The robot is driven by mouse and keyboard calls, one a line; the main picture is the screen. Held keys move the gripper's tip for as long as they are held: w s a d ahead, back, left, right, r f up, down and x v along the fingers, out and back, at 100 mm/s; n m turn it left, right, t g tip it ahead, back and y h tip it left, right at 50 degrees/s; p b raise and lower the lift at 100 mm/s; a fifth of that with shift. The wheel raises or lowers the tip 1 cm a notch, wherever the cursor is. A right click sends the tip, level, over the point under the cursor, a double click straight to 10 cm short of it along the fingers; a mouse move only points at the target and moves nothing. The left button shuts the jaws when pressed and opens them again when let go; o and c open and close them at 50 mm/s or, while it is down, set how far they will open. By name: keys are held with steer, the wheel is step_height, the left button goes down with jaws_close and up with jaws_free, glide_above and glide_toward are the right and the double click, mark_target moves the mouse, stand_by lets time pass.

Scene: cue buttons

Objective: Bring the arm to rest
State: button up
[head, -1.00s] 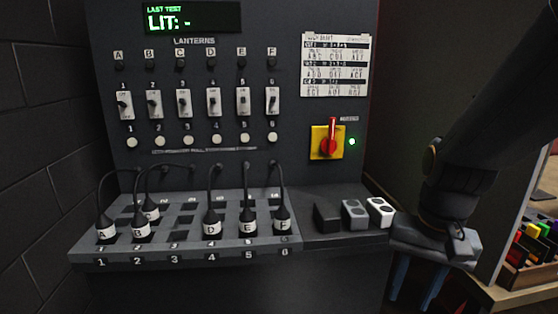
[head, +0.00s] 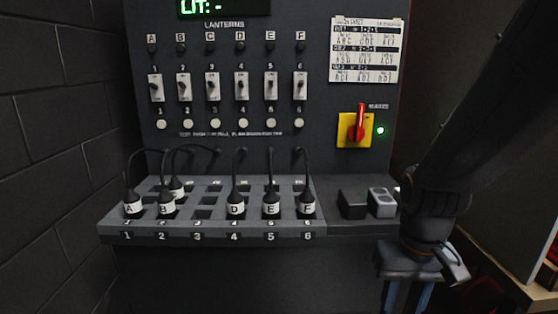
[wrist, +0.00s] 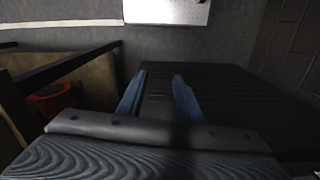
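My arm (head: 450,150) comes down along the right side of the head view. My gripper (head: 403,296) hangs from it, in front of the console's right end, with blue fingers pointing down and partly cut off by the frame's lower edge. In the wrist view the two blue fingers (wrist: 158,96) stand apart with nothing seen between them. The gripper is open and empty. The arm hides part of the console's right side.
The dark console (head: 215,268) holds plugs A to F on cables, a row of switches (head: 212,87) and a red rotary handle (head: 358,126) on yellow. Blocks (head: 382,203) sit on its right ledge; the white one is mostly hidden. A brick wall (head: 45,150) is left.

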steer(key=a+r+n+t+p, duration=0.1)
steer(key=a+r+t+p, duration=0.1)
steer(key=r+p, duration=1.5)
steer(key=shift+s+a+r+p, duration=0.15)
steer(key=shift+a+r+p, duration=0.2)
steer(key=shift+a+p, duration=0.3)
stand_by(0.9)
